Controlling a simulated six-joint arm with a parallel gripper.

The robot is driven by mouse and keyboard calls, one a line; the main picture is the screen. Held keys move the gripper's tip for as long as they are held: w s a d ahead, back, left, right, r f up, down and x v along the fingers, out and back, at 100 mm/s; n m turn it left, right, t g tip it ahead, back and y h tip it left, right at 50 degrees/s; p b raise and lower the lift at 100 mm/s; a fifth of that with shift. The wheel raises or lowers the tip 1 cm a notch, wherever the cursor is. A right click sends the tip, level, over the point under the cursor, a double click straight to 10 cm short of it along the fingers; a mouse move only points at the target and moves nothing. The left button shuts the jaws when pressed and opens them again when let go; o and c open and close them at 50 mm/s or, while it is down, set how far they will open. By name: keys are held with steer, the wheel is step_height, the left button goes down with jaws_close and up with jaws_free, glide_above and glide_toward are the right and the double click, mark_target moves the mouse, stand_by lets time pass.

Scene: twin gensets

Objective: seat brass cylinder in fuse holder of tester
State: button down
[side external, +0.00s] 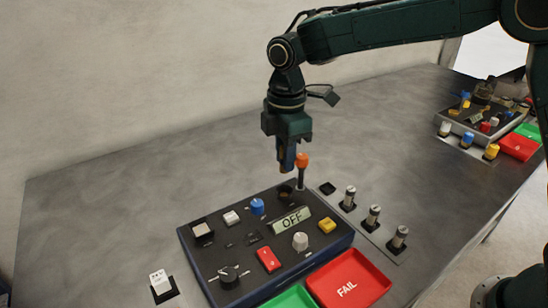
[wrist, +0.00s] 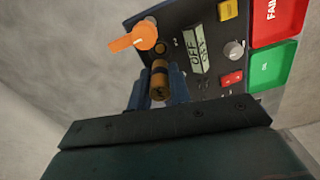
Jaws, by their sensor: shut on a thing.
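My gripper (side external: 287,163) points down above the far edge of the tester (side external: 222,262). In the wrist view my gripper (wrist: 158,88) is shut on the brass cylinder (wrist: 159,78), with one blue finger on each side of it. The cylinder appears upright and apart from the panel. A round brass-rimmed socket (wrist: 161,46), which looks like the fuse holder, lies just beyond it on the panel. In the side view the holder area (side external: 286,191) is dark and small. The tester display (side external: 292,220) reads OFF.
An orange-topped lever (side external: 302,160) stands close beside my gripper. A strip with several silver-topped cylinders (side external: 373,216) lies right of the tester. A red FAIL tray (side external: 347,281) and a green tray (side external: 291,300) sit in front. The table behind and left is clear.

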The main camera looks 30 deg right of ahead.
steer(key=shift+f, duration=0.3)
steer(key=shift+f, duration=0.1)
steer(key=shift+f, duration=1.8)
steer(key=shift+f, duration=1.15)
stand_by(1.6)
steer(key=c, duration=0.8)
jaws_free()
steer(key=shift+r, duration=0.15)
steer(key=shift+r, duration=3.3)
